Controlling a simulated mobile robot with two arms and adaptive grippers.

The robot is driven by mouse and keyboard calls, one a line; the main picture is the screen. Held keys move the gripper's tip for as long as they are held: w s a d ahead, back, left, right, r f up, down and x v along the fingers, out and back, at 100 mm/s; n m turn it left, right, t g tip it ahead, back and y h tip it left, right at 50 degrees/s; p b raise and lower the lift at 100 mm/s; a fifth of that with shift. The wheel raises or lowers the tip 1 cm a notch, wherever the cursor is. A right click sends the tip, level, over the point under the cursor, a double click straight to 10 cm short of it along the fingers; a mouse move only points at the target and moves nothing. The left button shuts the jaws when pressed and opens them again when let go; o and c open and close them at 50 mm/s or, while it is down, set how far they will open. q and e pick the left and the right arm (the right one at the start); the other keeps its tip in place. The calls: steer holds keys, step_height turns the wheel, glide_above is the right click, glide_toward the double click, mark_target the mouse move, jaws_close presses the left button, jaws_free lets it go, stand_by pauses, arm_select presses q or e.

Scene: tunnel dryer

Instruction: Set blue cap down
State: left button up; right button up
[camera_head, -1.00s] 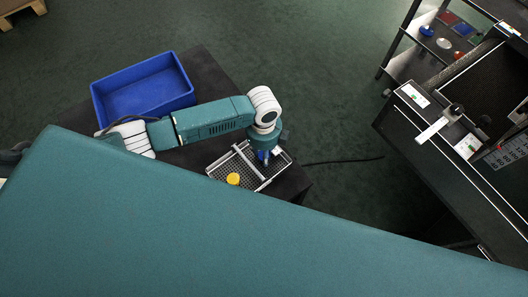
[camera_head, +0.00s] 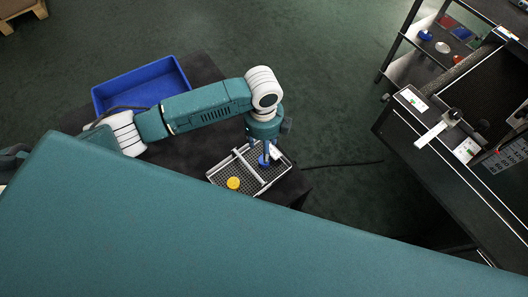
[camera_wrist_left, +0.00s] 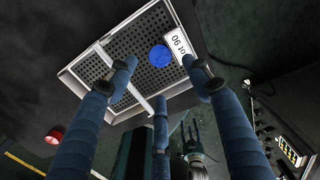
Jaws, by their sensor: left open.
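The blue cap (camera_wrist_left: 160,56) lies in the perforated tray (camera_wrist_left: 122,42), beside the white label. It also shows in the head view (camera_head: 264,160), in the right part of the tray (camera_head: 222,177). My left gripper (camera_head: 264,150) is above it with the fingers pointing down. In the left wrist view the fingers of my left gripper (camera_wrist_left: 155,85) are spread wide and the cap lies apart from them. A yellow cap (camera_head: 233,183) lies in the front part of the tray, across the divider bar.
The tray stands on a dark table (camera_head: 205,70) near its right corner. An empty blue bin (camera_head: 140,88) stands behind my arm. A dark machine (camera_head: 440,150) and a shelf with several small items (camera_head: 440,45) stand at the right.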

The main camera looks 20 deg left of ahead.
arm_select(q)
steer(key=shift+r, duration=1.95)
